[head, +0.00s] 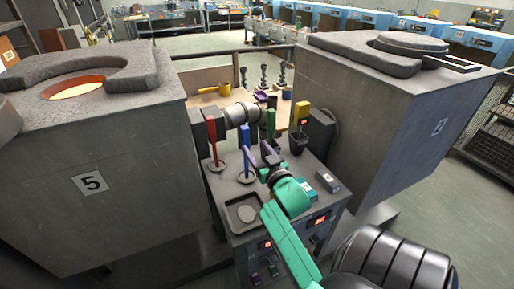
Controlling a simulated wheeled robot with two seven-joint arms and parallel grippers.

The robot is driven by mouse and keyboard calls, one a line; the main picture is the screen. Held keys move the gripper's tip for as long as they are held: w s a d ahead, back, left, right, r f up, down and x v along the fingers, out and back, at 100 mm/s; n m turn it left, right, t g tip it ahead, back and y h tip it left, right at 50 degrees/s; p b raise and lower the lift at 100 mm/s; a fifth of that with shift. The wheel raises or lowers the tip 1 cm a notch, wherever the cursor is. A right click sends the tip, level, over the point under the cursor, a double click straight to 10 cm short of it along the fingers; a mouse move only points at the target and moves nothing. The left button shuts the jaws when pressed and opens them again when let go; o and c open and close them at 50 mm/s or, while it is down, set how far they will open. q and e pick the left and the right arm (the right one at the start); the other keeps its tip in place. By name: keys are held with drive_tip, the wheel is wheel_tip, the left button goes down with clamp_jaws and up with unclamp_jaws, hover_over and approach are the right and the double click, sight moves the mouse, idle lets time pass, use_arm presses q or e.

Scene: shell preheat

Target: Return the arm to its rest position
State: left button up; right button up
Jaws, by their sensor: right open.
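My right arm (288,232), teal green, reaches up from the bottom over the grey control console (222,226) between two furnaces. My right gripper (262,158) is open at its far end, close to the blue lever (246,138) and the green lever (271,122). I cannot tell whether it touches either lever, and nothing shows between its fingers. A red lever (211,128) stands to the left on the console, and a yellow-topped tool (302,115) stands in a dark holder to the right. My left gripper is out of view.
Another furnace (372,125) stands right. Open floor (455,190) lies at far right.

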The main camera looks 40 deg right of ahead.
drive_tip(key=shift+a+f, duration=0.1)
idle(0.5)
drive_tip(key=s+a+f+n+g+y, duration=0.3)
drive_tip(key=s+a+f+g+y, duration=0.15)
drive_tip(key=a+f+g, duration=0.4)
drive_tip(key=s+a+f+n+g+y, duration=0.25)
drive_tip(key=s+a+f+g, duration=0.25)
drive_tip(key=s+a+f, duration=0.6)
drive_tip(key=s+d+f+g+h, duration=0.1)
drive_tip(key=s+f, duration=0.1)
drive_tip(key=f, duration=0.9)
drive_tip(key=s+d+f, duration=0.1)
drive_tip(key=s+f, duration=0.1)
drive_tip(key=f, duration=0.8)
drive_tip(key=s+d+f+g, duration=0.1)
drive_tip(key=s+d+f, duration=0.2)
drive_tip(key=s+f, duration=1.1)
drive_tip(key=shift+s+n, duration=0.35)
drive_tip(key=shift+s, duration=0.75)
drive_tip(key=shift+g, duration=0.25)
